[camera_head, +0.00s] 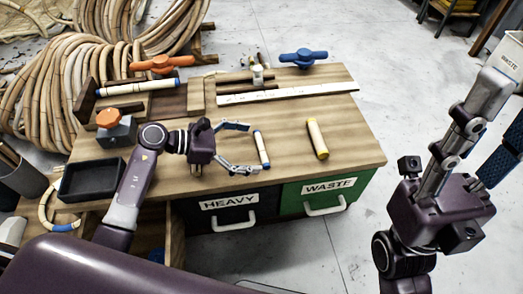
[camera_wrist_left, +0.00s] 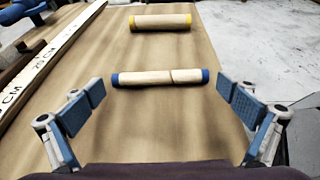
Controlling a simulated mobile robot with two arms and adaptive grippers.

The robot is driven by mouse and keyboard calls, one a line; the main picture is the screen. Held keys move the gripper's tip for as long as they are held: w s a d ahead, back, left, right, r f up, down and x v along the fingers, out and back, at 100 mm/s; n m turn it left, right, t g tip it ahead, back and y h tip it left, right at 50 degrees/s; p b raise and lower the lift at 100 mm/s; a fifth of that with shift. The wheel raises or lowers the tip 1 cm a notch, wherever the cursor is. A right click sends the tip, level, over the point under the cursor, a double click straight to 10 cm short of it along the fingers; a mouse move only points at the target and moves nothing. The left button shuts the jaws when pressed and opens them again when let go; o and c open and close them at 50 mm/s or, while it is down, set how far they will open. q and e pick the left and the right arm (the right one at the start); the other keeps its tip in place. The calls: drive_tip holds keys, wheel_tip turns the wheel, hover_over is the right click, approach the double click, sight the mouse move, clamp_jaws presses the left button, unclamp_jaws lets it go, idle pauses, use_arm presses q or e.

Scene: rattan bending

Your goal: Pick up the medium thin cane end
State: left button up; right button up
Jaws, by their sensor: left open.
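A thin cane piece with blue ends (camera_head: 262,149) lies on the wooden worktop. A thicker cane piece with yellow ends (camera_head: 317,139) lies to the right and shows farther off in the wrist view (camera_wrist_left: 161,22). My right gripper (camera_head: 500,112) is off the table's right side, partly cut off.
A ruler (camera_head: 290,93) lies along the back of the worktop (camera_head: 355,137). A black tray (camera_head: 92,180), an orange-knobbed block (camera_head: 112,128) and a blue clamp (camera_head: 303,57) stand around. HEAVY (camera_head: 230,207) and WASTE (camera_head: 325,190) drawers are in front.

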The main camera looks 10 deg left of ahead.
use_arm(q)
drive_tip(key=shift+w+d+f, duration=0.1)
drive_tip(key=shift+w+d, duration=0.1)
drive_tip(key=shift+d, duration=0.25)
drive_tip(key=c, duration=0.6)
drive_tip(key=shift+o, duration=0.2)
